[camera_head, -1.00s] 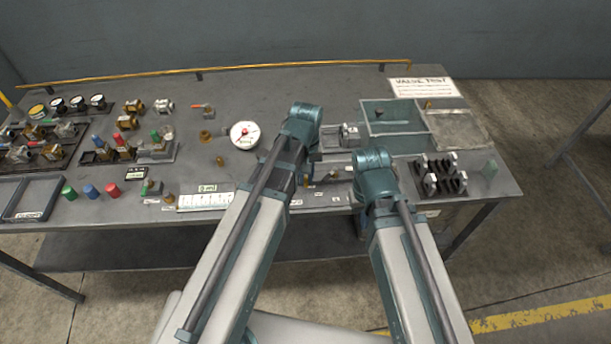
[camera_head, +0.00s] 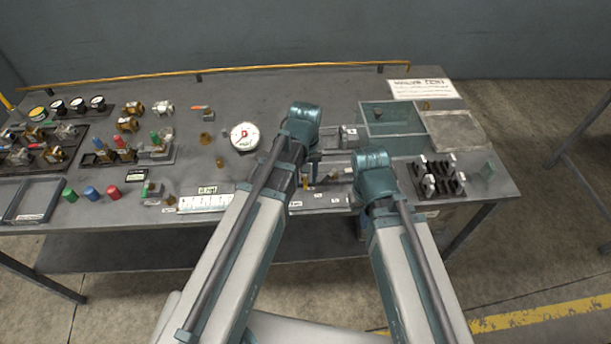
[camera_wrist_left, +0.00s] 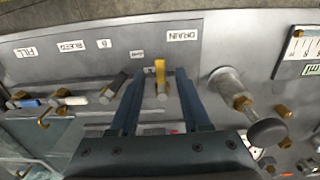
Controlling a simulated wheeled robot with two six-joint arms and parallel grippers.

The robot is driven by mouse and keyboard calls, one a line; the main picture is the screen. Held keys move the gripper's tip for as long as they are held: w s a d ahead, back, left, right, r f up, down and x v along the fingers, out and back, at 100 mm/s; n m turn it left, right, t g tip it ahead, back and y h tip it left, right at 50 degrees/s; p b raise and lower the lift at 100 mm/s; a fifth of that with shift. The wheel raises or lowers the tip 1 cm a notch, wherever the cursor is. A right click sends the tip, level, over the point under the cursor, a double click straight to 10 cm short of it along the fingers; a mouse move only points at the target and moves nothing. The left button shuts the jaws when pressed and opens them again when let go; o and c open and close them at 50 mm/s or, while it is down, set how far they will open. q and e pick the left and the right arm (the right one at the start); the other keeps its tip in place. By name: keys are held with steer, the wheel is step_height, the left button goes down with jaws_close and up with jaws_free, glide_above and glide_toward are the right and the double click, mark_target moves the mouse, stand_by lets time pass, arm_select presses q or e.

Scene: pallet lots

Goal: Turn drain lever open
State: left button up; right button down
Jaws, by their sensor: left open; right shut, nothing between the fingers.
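In the left wrist view a yellow lever (camera_wrist_left: 160,75) stands on a brass stem below the DRAIN label (camera_wrist_left: 182,35). My left gripper (camera_wrist_left: 160,85) is open, with one finger on each side of the yellow lever. A gap shows between the lever and each finger; whether either touches it lower down I cannot tell. In the head view my left gripper is mostly hidden behind its own arm. My right gripper is hidden behind its arm in the head view.
A dark-handled lever (camera_wrist_left: 113,85) is just left of my left gripper's fingers in the wrist view. A knob on a silver fitting (camera_wrist_left: 228,82) stands to the right. In the head view an open tray (camera_head: 393,128) and a black rack (camera_head: 437,178) are at the right.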

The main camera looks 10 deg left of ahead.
mark_target(306, 183)
arm_select(q)
step_height(306, 183, up, 13)
steer(key=p, duration=1.2)
arm_select(e)
step_height(306, 183, up, 13)
